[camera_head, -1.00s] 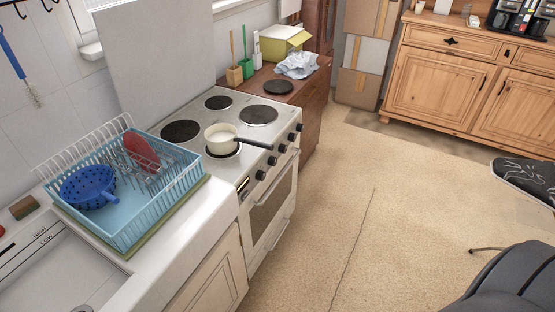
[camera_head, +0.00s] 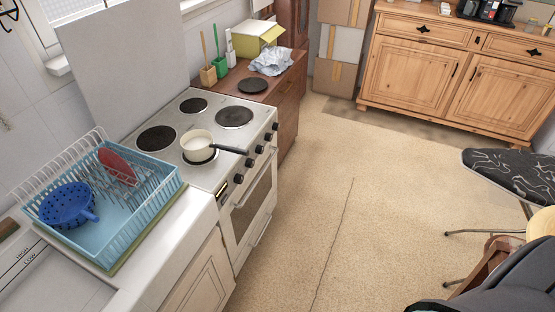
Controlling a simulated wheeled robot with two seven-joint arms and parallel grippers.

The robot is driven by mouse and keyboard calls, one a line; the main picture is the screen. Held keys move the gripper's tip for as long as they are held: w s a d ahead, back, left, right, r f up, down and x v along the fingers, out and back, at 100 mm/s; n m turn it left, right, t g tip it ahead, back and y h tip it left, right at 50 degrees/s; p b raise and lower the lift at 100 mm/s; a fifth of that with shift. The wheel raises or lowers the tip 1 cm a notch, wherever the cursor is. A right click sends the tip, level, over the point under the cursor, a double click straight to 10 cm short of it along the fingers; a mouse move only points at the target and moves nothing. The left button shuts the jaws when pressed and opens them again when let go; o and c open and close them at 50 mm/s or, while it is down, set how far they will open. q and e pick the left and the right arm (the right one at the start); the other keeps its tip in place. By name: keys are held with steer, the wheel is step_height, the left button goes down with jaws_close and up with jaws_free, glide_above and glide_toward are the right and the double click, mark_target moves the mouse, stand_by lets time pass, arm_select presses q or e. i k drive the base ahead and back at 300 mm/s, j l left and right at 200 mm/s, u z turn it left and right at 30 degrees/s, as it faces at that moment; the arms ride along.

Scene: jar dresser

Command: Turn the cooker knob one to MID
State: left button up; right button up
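The white cooker (camera_head: 206,168) stands against the left wall, with several dark hotplates on top. A row of black knobs (camera_head: 259,149) runs along its front edge; their marks are too small to read, and I cannot tell which is knob one. A cream saucepan (camera_head: 197,143) sits on the front-left hotplate. Its black handle reaches right toward the knobs. Neither of my grippers shows in the view.
A blue dish rack (camera_head: 135,233) with a blue colander (camera_head: 68,204) stands on the counter left of the cooker. A brown cabinet (camera_head: 287,108) adjoins the cooker's far side. An ironing board (camera_head: 515,172) is at right. The floor (camera_head: 330,200) before the cooker is clear.

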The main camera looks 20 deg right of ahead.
mark_target(250, 163)
steer(key=i+l+z, duration=0.15)
steer(key=z, duration=0.3)
steer(key=i+l+z, duration=0.15)
steer(key=z, duration=0.3)
steer(key=i+z, duration=0.15)
steer(key=z, duration=0.25)
